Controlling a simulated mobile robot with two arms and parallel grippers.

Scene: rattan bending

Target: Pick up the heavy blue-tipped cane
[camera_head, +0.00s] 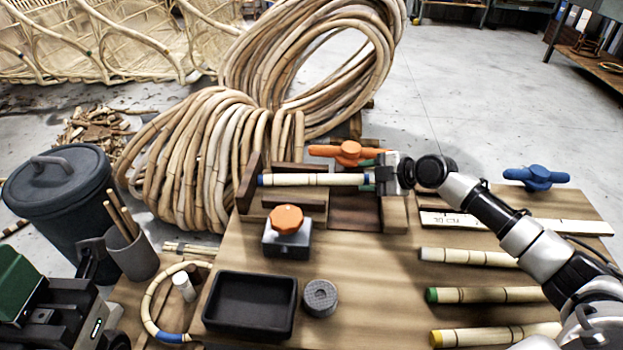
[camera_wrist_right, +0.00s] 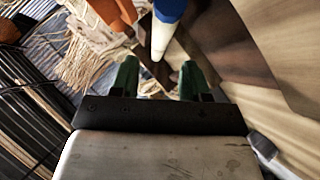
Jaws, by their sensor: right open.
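The blue-tipped cane (camera_head: 315,180) lies level across wooden blocks at the back of the bench, with blue at its left end. A small blue band also shows at its right end. My right gripper (camera_head: 375,174) is open at that right end and reaches in from the right. In the right wrist view, the cane's blue end (camera_wrist_right: 170,9) is at the top, in line with the gap between the green fingers of the right gripper (camera_wrist_right: 158,78). Whether a finger touches the cane is unclear.
An orange clamp handle (camera_head: 348,153) is just behind the cane. A block with an orange knob (camera_head: 287,219) and a black tray (camera_head: 250,304) stand in front. White-, green- and yellow-tipped canes (camera_head: 490,295) lie at right. Rattan coils (camera_head: 200,160) are behind.

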